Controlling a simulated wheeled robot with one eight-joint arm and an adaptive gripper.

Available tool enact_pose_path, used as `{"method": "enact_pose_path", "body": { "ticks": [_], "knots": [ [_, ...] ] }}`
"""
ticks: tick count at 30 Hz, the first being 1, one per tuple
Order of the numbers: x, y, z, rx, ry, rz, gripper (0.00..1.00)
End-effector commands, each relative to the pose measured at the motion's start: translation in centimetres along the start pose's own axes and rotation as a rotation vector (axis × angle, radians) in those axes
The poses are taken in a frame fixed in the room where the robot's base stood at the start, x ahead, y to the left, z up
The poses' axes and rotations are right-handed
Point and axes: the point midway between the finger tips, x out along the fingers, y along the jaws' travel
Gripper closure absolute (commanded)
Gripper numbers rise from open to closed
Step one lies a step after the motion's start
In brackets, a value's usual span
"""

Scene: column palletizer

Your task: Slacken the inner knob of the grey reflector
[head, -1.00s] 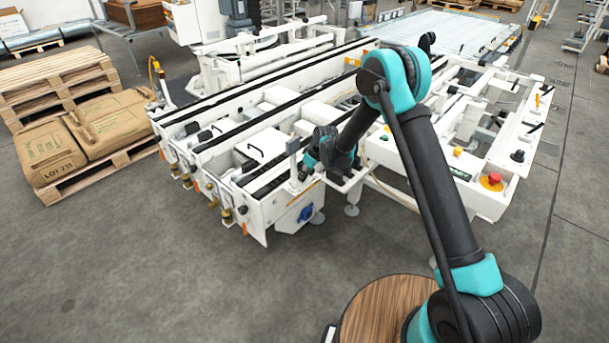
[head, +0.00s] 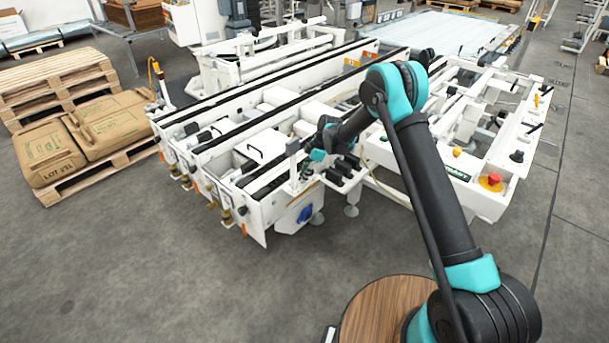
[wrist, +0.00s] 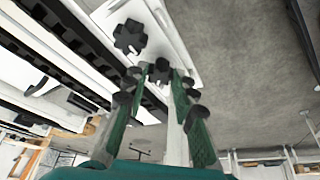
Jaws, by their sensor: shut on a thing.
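The grey reflector (head: 292,147) stands upright on a post at the near end of the conveyor in the head view. My gripper (wrist: 160,78) is right beside its post; the head view shows its fingers too small to read. In the wrist view its two green fingers with black tips close from both sides on a small black knob (wrist: 160,68). A larger black star-shaped knob (wrist: 130,38) sits on a white plate just beyond, to the left, apart from the fingers. A pale upright strip shows between the fingers. I cannot make out the reflector's face in the wrist view.
Several black knobs sit on a white bracket (head: 352,180) right of my gripper. Dark conveyor rails (head: 270,185) run close on the left. A red stop button (head: 494,178) is on the right frame. Pallets with brown sacks (head: 105,125) stand left; the front floor is clear.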

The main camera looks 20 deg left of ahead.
Motion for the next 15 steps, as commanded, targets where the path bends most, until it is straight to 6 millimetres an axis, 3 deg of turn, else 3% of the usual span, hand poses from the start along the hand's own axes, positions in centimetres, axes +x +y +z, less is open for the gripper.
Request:
{"method": "enact_pose_path", "body": {
  "ticks": [15],
  "knots": [
    [0.05, 0.48, -0.12, -0.419, -0.001, -0.175, 1.00]
  ]
}}
